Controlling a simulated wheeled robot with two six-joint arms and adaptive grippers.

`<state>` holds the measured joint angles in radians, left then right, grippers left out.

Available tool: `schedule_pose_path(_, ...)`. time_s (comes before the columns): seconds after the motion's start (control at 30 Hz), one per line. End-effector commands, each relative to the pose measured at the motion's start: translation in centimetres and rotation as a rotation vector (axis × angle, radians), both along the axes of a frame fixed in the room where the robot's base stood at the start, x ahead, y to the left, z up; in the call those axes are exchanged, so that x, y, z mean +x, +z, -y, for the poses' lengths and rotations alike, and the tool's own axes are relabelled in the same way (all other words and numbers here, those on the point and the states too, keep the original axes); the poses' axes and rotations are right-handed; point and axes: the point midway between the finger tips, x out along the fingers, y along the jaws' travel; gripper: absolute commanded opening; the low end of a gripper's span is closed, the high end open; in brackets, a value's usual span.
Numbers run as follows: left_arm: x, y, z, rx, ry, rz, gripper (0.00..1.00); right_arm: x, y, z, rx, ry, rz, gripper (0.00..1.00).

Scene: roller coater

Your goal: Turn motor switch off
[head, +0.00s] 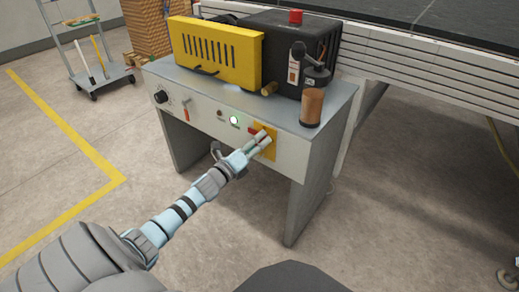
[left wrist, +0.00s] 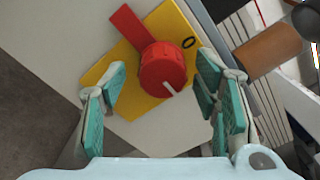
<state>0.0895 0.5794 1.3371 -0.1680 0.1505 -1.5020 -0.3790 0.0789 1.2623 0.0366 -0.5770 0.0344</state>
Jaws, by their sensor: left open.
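The motor switch is a red rotary knob (left wrist: 163,70) with a lever-like handle, set on a yellow plate (left wrist: 106,76) with a "0" mark at its right. In the head view the yellow plate (head: 270,152) is at the right of the machine's front panel, partly hidden by my gripper. My left gripper (head: 262,139) is at the switch. In the left wrist view its open fingers (left wrist: 163,95) stand on either side of the knob, and the handle points to the upper left. I cannot tell whether a finger touches the knob. My right gripper is not in view.
A brown cylinder (head: 312,108) stands on the bench's right end. A yellow-covered machine (head: 215,55) sits on top.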

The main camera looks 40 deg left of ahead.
Motion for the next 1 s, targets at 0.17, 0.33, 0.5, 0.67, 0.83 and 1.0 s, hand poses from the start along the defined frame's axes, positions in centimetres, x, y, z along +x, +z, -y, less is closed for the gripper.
schedule_pose_path(0.17,1.3,0.2,0.0,-0.001,-0.001,-0.001,0.56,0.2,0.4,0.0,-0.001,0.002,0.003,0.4)
schedule_pose_path(0.33,1.6,0.2,0.1,-0.002,-0.003,-0.003,0.56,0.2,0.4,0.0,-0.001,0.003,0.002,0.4)
schedule_pose_path(0.5,1.6,0.1,0.1,-0.002,-0.003,-0.004,0.53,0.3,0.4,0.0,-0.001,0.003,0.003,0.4)
schedule_pose_path(0.67,1.6,0.1,0.1,-0.001,-0.003,-0.004,0.27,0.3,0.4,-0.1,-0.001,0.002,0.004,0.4)
schedule_pose_path(0.83,1.6,0.1,0.1,-0.001,-0.003,-0.004,0.08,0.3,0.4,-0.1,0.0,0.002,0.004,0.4)
schedule_pose_path(1.0,1.6,0.1,0.1,-0.011,-0.003,-0.004,0.08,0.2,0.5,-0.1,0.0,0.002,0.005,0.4)
